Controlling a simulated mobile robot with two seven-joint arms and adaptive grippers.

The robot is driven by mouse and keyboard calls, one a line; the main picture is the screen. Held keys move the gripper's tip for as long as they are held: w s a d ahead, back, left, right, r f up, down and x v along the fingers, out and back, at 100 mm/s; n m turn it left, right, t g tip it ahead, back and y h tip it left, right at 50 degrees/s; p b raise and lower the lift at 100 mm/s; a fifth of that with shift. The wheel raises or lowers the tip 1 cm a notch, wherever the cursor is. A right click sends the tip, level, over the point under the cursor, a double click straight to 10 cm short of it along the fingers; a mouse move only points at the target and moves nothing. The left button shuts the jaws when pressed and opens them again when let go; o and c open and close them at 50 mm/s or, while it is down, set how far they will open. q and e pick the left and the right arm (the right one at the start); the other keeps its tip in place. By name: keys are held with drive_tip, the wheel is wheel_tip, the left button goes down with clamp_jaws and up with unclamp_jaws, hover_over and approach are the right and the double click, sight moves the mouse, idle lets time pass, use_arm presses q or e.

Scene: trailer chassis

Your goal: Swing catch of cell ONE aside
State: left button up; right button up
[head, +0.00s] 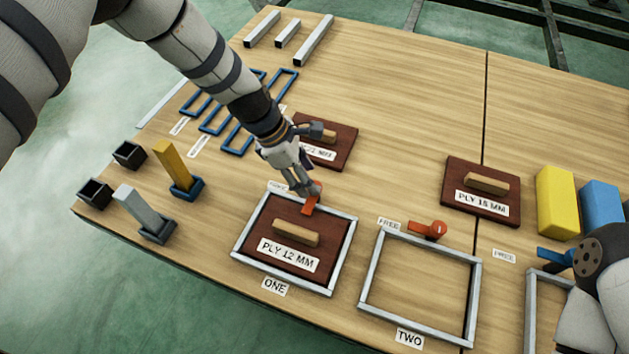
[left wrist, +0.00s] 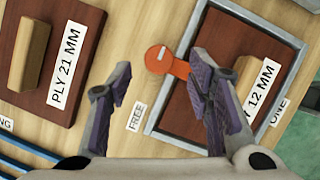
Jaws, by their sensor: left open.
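Cell ONE is a grey metal frame (head: 240,236) around a dark red-brown board labelled PLY 12 MM (head: 264,222). Its orange catch (head: 309,208) sits at the frame's far edge, its arm reaching across the rim over the board; it also shows in the left wrist view (left wrist: 180,69). My left gripper (head: 306,189) is at the catch, partly covering it in the head view. In the left wrist view the gripper (left wrist: 160,68) is open, with the catch between its fingers, nearer the right finger. A FREE label (left wrist: 136,117) lies beside the catch. My right gripper's fingers are not shown.
Cell TWO (head: 368,270) is an empty frame with an orange catch (head: 430,229) turned toward its FREE label. The PLY 21 MM board (left wrist: 87,52) lies close behind the left gripper. A blue catch (head: 553,257) is right.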

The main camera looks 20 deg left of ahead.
sight(311, 197)
use_arm(q)
drive_tip(key=x, duration=0.3)
drive_tip(key=shift+w+f+b, duration=0.1)
drive_tip(key=shift+f+b, duration=0.15)
drive_tip(key=shift+b, duration=0.05)
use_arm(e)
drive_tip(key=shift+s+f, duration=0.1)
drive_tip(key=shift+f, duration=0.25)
use_arm(q)
clamp_jaws()
